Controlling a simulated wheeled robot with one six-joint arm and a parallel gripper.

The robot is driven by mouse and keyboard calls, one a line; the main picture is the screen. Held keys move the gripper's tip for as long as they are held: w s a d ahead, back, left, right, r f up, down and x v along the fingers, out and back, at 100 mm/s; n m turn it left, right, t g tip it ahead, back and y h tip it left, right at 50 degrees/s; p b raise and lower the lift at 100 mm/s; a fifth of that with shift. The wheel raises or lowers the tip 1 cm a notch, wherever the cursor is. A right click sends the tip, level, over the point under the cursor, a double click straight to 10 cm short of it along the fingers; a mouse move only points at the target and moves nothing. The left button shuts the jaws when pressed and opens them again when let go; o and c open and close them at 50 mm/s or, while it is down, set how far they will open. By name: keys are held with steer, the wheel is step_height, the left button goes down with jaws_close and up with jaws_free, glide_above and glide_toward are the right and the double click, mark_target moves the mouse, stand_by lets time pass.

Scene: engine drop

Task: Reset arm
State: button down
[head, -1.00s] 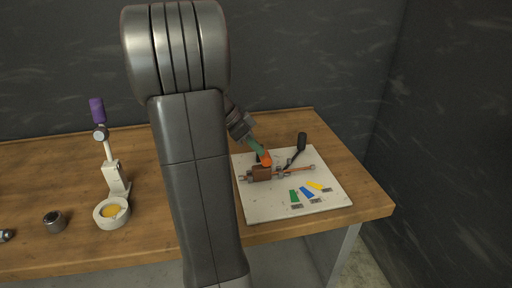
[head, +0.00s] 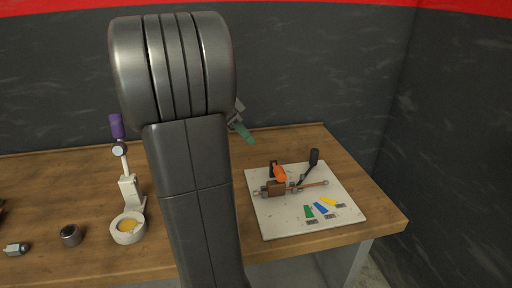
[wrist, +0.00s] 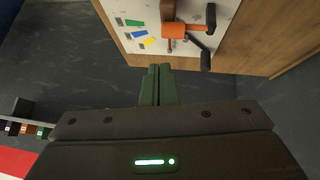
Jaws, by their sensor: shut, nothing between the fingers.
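My gripper (head: 243,132) shows in the head view just right of my arm, above the back part of the wooden table. Its green fingers are together with nothing between them, and they also show in the wrist view (wrist: 158,86). The gripper is apart from the white board (head: 259,212) and the parts on it. My large grey arm link covers the middle of the head view and hides part of the table.
The board holds an orange part (head: 280,173), a brown block (head: 276,188), a black-handled lever (head: 313,158) and coloured strips (head: 320,208). Left of my arm stand a white press with a purple handle (head: 117,126) and a metal cup (head: 71,236). The table's right edge (head: 405,221) is clear.

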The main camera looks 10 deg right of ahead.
steer(key=shift+v, duration=0.95)
steer(key=shift+s, duration=0.15)
